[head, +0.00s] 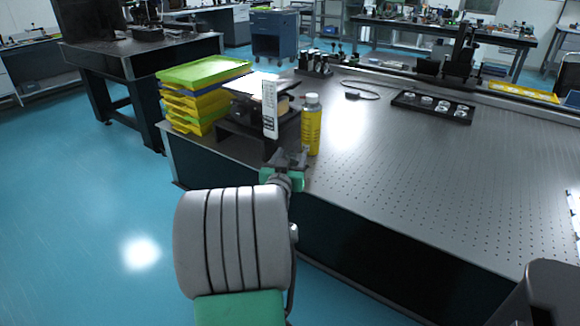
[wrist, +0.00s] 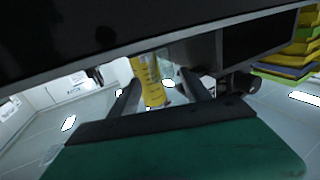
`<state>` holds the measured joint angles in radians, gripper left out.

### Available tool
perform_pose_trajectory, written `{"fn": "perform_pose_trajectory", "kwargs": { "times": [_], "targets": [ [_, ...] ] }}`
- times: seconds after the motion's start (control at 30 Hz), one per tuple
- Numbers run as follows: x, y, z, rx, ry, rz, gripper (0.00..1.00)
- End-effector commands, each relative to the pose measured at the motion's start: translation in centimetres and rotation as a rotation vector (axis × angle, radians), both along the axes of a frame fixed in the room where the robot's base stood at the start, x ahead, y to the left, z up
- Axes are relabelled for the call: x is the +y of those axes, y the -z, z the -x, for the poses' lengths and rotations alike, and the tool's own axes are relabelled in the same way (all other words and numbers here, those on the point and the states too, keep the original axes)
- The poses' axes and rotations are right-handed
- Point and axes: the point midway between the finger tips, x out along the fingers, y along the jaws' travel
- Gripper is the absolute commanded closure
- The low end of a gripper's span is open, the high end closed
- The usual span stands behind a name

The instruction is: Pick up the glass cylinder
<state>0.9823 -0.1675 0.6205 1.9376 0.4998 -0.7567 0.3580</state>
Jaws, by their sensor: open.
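I cannot clearly make out a clear glass cylinder. An upright yellow cylindrical container (head: 311,130) with a grey cap stands near the table's left edge. A tall, narrow white piece with dark markings (head: 270,108) stands just left of it; I cannot tell its material. My gripper (head: 290,157) is open in front of these two, low at the table edge. In the wrist view, a yellow cylinder with dark marks (wrist: 150,80) shows between the spread fingers of my gripper (wrist: 158,85). I see no contact with it, and the view looks upside down.
Stacked yellow and green trays (head: 200,92) stand left of a dark stand (head: 245,130) on the perforated table (head: 400,170). A black holder with round pieces (head: 432,106) and a cable loop (head: 355,90) lie farther back. The table's middle is clear.

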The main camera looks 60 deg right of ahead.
Motion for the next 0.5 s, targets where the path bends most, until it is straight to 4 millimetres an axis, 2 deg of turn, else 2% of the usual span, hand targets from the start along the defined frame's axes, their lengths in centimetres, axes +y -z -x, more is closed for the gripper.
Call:
{"fn": "perform_pose_trajectory", "kwargs": {
  "times": [0.23,0.5],
  "targets": [
    [-3.9,0.5,-1.4,0.000,0.000,-0.002,0.44],
    [-4.4,0.3,-1.6,0.000,-0.003,0.000,0.44]
  ]
}}
